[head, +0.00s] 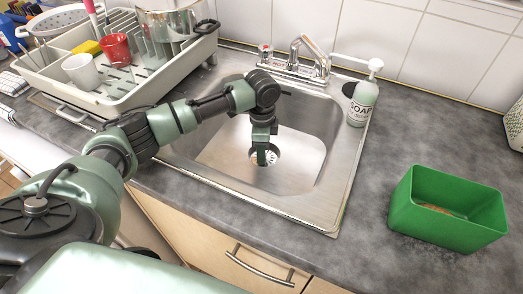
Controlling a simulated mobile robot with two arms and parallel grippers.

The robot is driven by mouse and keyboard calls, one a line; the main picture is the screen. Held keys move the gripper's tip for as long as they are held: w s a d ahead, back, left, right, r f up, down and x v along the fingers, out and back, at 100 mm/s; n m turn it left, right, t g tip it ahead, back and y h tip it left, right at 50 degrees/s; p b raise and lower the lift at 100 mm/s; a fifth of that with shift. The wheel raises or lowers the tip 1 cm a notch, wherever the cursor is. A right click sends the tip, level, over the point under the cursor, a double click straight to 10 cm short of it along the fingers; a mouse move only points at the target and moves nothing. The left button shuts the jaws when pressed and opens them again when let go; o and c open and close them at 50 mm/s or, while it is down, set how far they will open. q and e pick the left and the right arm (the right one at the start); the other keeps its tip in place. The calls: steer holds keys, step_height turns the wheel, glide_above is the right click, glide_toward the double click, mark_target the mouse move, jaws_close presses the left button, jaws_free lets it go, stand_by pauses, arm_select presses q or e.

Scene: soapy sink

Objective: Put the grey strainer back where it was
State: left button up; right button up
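A small round grey strainer (272,159) with holes shows at the drain in the sink basin (221,157). My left gripper (263,158) reaches down into the sink and points at the strainer, covering part of it. I cannot tell whether the fingers touch the strainer, or whether they are open or shut. My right gripper is not in view.
A dish rack (138,96) with a white cup (81,72) and a red cup (116,48) stands left of the sink. A faucet (297,62) and soap bottle (362,100) are behind it. A green bin (440,222) sits on the right counter.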

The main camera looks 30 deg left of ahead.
arm_select(q)
step_height(320, 180, up, 12)
stand_by(0.4)
steer(key=shift+p, duration=0.3)
